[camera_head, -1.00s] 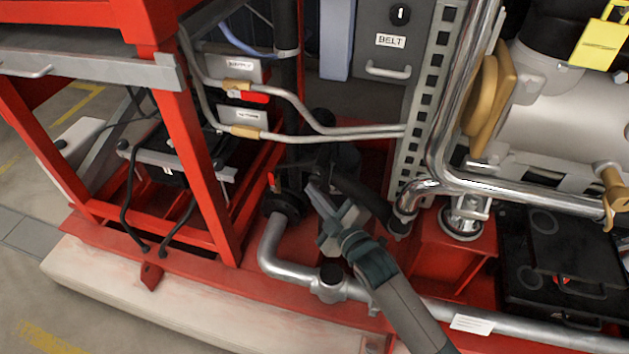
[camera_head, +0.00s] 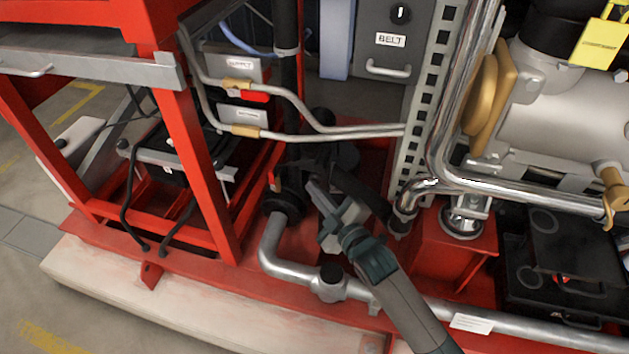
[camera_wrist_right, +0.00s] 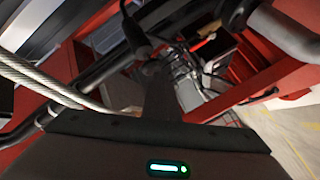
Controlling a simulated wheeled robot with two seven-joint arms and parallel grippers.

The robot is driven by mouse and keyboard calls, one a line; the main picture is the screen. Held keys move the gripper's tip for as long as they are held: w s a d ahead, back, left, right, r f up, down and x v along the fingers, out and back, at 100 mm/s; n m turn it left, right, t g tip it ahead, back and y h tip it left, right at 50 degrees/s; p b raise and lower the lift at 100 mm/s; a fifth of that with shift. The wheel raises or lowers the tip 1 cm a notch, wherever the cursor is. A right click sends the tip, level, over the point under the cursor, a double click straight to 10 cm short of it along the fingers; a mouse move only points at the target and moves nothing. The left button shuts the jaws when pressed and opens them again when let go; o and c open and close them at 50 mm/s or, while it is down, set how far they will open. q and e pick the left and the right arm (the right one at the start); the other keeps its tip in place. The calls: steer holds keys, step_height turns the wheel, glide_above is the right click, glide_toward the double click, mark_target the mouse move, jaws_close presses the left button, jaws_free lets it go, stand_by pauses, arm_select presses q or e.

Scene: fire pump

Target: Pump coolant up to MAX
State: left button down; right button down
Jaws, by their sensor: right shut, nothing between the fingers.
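My right gripper (camera_head: 318,190) reaches in from the lower right in the head view. It is shut and empty, its tips low among dark hoses and fittings beside a dark upright pipe (camera_head: 291,165). A dark rounded body (camera_head: 340,158) sits just above the tips; I cannot tell whether they touch it. In the right wrist view the shut fingers (camera_wrist_right: 158,80) show dark in the middle, and the surroundings are hard to make out. I cannot identify a coolant pump handle or a MAX mark with certainty. My left gripper is not in view.
A silver pipe (camera_head: 272,250) bends along the red base in front of my gripper. Two grey pipes with brass fittings (camera_head: 246,131) run across above it. A slotted post (camera_head: 420,110) and a red block (camera_head: 440,250) stand to the right. A red frame (camera_head: 190,150) stands left.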

steer(key=shift+w+d, duration=0.25)
steer(key=shift+w, duration=0.45)
stand_by(1.0)
steer(key=shift+s, duration=0.2)
steer(key=shift+s+a+p, duration=0.25)
steer(key=shift+s+p, duration=0.1)
steer(key=shift+s, duration=0.25)
steer(key=shift+s+a+p, duration=0.2)
steer(key=shift+s+p, duration=0.1)
steer(key=shift+s, duration=0.3)
steer(key=s, duration=0.1)
steer(key=s+a+p, duration=0.1)
steer(key=s, duration=0.1)
steer(key=s+p, duration=0.1)
steer(key=shift+s+a, duration=0.3)
steer(key=shift+s, duration=0.05)
stand_by(0.6)
